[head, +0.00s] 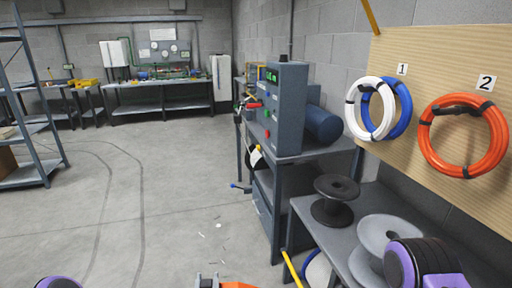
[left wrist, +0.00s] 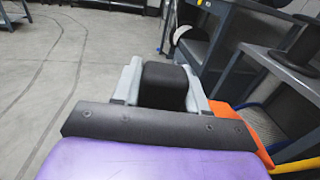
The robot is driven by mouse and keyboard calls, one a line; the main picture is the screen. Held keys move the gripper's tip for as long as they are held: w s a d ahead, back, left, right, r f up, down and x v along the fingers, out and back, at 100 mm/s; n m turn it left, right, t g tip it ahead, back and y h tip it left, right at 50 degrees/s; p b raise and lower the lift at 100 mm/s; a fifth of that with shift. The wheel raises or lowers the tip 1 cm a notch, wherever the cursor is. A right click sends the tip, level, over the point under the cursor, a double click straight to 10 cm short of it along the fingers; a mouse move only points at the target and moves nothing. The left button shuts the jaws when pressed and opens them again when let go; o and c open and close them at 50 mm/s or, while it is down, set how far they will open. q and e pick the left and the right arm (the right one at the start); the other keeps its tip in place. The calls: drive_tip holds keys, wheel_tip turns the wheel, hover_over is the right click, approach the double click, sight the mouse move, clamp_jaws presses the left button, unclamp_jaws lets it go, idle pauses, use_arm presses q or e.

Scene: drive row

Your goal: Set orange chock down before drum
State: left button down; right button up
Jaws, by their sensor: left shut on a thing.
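My left gripper (head: 207,282) is at the bottom edge of the head view, mostly cut off. The orange chock (head: 238,285) shows as a sliver beside it. In the left wrist view, the grey fingers of my left gripper (left wrist: 165,85) stand on both sides of a black block, and the orange chock (left wrist: 258,128) sticks out to the right from behind the gripper. Its far part is hidden. My right gripper is out of view.
A yellow bar (head: 291,268) stands close to the right of the chock. A grey bench (head: 366,220) carries a black spool (head: 335,200) and a grey spool (head: 384,240). A control cabinet (head: 283,108) stands behind. The floor (head: 160,200) to the left is clear.

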use_arm(q)
drive_tip(key=s+a+r+h, duration=0.1)
drive_tip(key=s+a+r, duration=0.1)
drive_tip(key=s+r, duration=0.2)
drive_tip(key=s+a+r+m, duration=0.1)
drive_tip(key=s+a+r, duration=0.2)
drive_tip(key=r, duration=0.6)
drive_tip(key=shift+s+r+h, duration=0.35)
drive_tip(key=shift+s+h, duration=0.05)
drive_tip(key=shift+s, duration=0.25)
